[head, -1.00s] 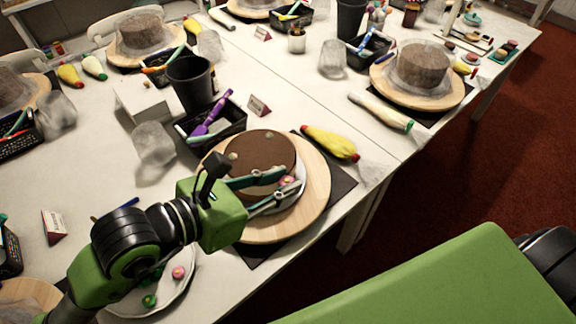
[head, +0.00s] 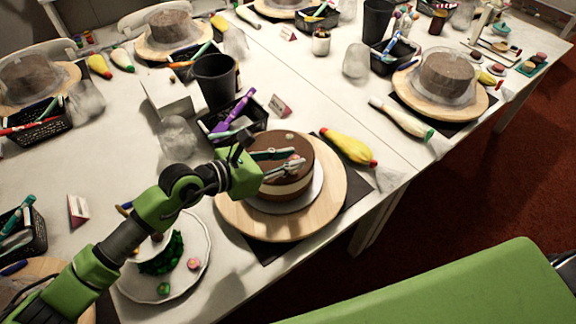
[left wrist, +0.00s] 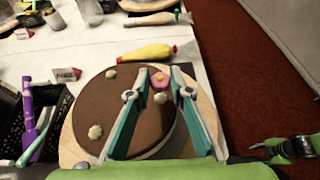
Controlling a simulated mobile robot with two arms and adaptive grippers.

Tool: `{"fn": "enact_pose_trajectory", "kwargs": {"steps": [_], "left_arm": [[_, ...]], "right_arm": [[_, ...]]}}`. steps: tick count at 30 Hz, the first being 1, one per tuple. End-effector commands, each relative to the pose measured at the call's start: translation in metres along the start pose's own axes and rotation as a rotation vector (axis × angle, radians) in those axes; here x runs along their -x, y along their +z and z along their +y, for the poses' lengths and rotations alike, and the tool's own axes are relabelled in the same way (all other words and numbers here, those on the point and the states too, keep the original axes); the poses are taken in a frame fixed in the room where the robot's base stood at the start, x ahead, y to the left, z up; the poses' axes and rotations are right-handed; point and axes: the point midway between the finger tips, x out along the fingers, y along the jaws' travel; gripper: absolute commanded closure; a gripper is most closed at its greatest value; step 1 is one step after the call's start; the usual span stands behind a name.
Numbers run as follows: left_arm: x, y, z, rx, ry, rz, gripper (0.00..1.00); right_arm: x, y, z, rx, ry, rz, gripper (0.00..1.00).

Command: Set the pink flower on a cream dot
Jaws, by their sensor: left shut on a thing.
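The pink flower (left wrist: 160,81) is pinched between the fingertips of my left gripper (left wrist: 154,88), over the cake top near its edge. In the head view, my left gripper (head: 292,159) reaches over the brown cake (head: 288,184) from the left. The cake stands on a wooden turntable (head: 325,208). Cream dots (left wrist: 111,73) (left wrist: 95,132) show on the cake top. A pale cream spot (left wrist: 160,98) lies just below the flower in the left wrist view. I cannot tell whether the flower touches the cake. Part of my right arm (left wrist: 290,150) shows at the right; its fingers are unclear.
A plate (head: 190,288) with another pink flower (head: 193,264) and green pieces is under my left arm. A black tool basket (head: 255,117), a dark cup (head: 216,82) and a yellow piping bag (head: 348,147) surround the turntable.

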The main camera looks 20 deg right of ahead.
Motion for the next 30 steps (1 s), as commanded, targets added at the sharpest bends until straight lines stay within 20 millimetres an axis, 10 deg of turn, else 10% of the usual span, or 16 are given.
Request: {"fn": "enact_pose_trajectory", "kwargs": {"steps": [19,21,30], "left_arm": [[-0.015,-0.035,0.003,0.001,0.001,0.001,0.88],[-0.015,-0.034,0.003,0.001,0.001,0.001,0.65],[-0.015,-0.034,0.003,0.001,0.001,0.001,0.63]], "right_arm": [[0.001,0.0,0.001,0.0,0.002,0.0,0.6],[0.003,0.0,0.001,0.0,0.002,0.0,0.6],[0.003,-0.001,0.001,0.001,0.002,0.0,0.6]]}}
